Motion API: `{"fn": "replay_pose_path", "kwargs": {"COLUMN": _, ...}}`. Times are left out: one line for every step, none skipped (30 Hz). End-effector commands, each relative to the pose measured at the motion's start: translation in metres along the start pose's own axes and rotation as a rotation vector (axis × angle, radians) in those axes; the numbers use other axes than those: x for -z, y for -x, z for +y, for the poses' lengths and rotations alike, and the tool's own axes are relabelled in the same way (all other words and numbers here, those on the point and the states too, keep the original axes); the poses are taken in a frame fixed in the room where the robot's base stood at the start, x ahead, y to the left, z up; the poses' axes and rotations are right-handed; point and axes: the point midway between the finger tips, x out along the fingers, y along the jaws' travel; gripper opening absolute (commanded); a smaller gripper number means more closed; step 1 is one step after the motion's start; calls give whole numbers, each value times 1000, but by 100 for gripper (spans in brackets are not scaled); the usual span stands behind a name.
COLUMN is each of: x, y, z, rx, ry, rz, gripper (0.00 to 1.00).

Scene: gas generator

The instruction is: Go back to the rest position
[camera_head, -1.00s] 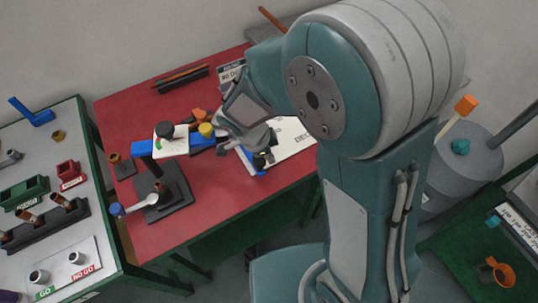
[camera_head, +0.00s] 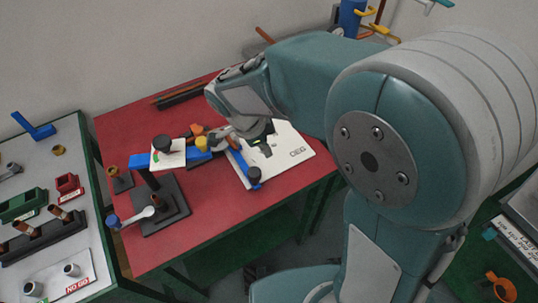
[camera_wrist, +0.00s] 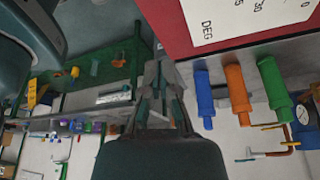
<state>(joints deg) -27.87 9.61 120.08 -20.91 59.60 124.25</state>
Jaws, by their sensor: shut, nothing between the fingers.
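My gripper (camera_head: 262,146) is shut and empty. In the head view it hangs from my bent arm over the white board marked DEG (camera_head: 290,152) on the red table (camera_head: 225,212), and it hides part of that board. In the wrist view my gripper (camera_wrist: 160,72) points up the picture, with its fingers together. A corner of the DEG board (camera_wrist: 225,15) shows at the top there. Nothing hangs from the fingers.
A stand with a blue arm (camera_head: 145,160) and a black base (camera_head: 165,212) is on the red table's left. A grey bench (camera_head: 70,165) with holders stands further left. Blue (camera_wrist: 204,98), orange (camera_wrist: 238,95) and green (camera_wrist: 274,85) cylinders show in the wrist view.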

Motion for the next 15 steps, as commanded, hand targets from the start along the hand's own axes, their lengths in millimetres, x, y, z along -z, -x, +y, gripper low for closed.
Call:
{"fn": "replay_pose_path", "kwargs": {"x": 0, "y": 2, "z": 0, "rx": 0, "ry": 0, "rz": 0, "gripper": 0}}
{"fn": "replay_pose_path", "kwargs": {"x": 0, "y": 3, "z": 0, "rx": -1, "ry": 0, "rz": 1, "gripper": 0}}
{"fn": "replay_pose_path", "kwargs": {"x": -1, "y": 4, "z": 0, "rx": -1, "ry": 0, "rz": 1, "gripper": 0}}
{"fn": "replay_pose_path", "kwargs": {"x": -1, "y": 4, "z": 0, "rx": -1, "ry": 0, "rz": 2, "gripper": 0}}
{"fn": "replay_pose_path", "kwargs": {"x": -2, "y": 4, "z": 0, "rx": -1, "ry": 0, "rz": 2, "gripper": 0}}
{"fn": "replay_pose_path", "kwargs": {"x": -2, "y": 4, "z": 0, "rx": -1, "ry": 0, "rz": 3, "gripper": 0}}
{"fn": "replay_pose_path", "kwargs": {"x": -2, "y": 4, "z": 0, "rx": -1, "ry": 0, "rz": 3, "gripper": 0}}
{"fn": "replay_pose_path", "kwargs": {"x": -2, "y": 4, "z": 0, "rx": 0, "ry": 2, "rz": 2, "gripper": 0}}
{"fn": "replay_pose_path", "kwargs": {"x": 0, "y": 5, "z": 0, "rx": 1, "ry": 10, "rz": -2, "gripper": 0}}
{"fn": "replay_pose_path", "kwargs": {"x": 2, "y": 7, "z": 1, "rx": 4, "ry": 21, "rz": -7, "gripper": 0}}
{"fn": "replay_pose_path", "kwargs": {"x": 5, "y": 9, "z": 3, "rx": 8, "ry": 37, "rz": -13, "gripper": 0}}
{"fn": "replay_pose_path", "kwargs": {"x": 11, "y": 12, "z": 5, "rx": 16, "ry": 66, "rz": -25, "gripper": 0}}
{"fn": "replay_pose_path", "kwargs": {"x": 17, "y": 16, "z": 7, "rx": 24, "ry": 94, "rz": -37, "gripper": 0}}
{"fn": "replay_pose_path", "kwargs": {"x": 22, "y": 19, "z": 10, "rx": 32, "ry": 127, "rz": -49, "gripper": 0}}
{"fn": "replay_pose_path", "kwargs": {"x": 31, "y": 23, "z": 14, "rx": 48, "ry": 175, "rz": -66, "gripper": 0}}
